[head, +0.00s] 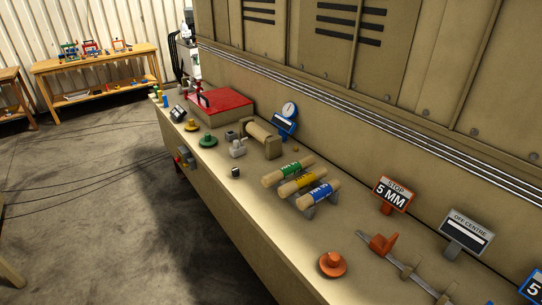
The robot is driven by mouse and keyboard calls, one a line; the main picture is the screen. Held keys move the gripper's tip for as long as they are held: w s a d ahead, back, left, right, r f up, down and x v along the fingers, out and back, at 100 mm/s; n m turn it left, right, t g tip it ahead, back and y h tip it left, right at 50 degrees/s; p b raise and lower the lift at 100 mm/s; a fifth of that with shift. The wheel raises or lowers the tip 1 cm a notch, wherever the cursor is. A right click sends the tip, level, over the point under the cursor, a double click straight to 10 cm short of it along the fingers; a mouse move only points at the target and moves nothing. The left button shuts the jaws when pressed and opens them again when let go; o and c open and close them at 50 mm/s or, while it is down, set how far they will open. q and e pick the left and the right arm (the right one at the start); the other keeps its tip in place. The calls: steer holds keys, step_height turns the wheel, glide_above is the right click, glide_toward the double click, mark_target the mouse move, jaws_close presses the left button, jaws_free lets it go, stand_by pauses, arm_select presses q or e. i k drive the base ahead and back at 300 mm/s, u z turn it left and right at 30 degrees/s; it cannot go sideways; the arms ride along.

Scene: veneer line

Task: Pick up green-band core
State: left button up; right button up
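The green-band core (287,170) is a pale wooden cylinder with a green label band. It lies on a grey rack on the long bench, farthest back of three cores. The yellow-band core (301,181) lies just in front of it, and the blue-band core (319,194) is nearest. The three lie side by side, roughly parallel. Neither of my grippers shows in the head view.
The bench top (262,217) has bare room in front of the cores. An orange knob (333,264), a wooden roller stand (264,138) and a red-topped box (219,108) are also on it. A red "STOP 5 MM" sign (391,194) stands to the right, near the cabinet wall.

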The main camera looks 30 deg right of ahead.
mark_target(268, 181)
steer(key=i, duration=1.75)
steer(key=z, duration=2.2)
steer(key=i, duration=0.25)
steer(key=u, duration=0.15)
